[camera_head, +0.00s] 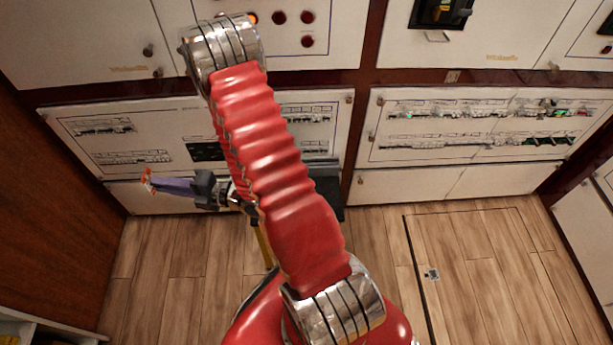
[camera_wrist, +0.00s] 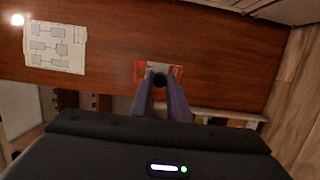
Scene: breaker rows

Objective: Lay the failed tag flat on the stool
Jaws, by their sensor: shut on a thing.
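My gripper (camera_head: 168,186) is left of my red arm in the head view, pointing left at about the height of the lower cabinet panels. It is shut on a small orange-red and white tag (camera_head: 147,181) at its fingertips. In the wrist view the tag (camera_wrist: 175,72) shows just beyond the two fingers of my gripper (camera_wrist: 160,82), in front of brown wood; a dark round spot covers part of it. I cannot make out the stool for certain. A dark, flat-edged thing (camera_head: 328,183) with a yellow strip near it is partly hidden behind my arm.
White breaker panels (camera_head: 480,125) line the wall ahead. A brown wooden side (camera_head: 45,190) stands at the left, and a white shelf (camera_head: 35,328) is at the lower left. A paper diagram (camera_wrist: 55,47) is on the wood. The wooden floor (camera_head: 480,270) at right is clear.

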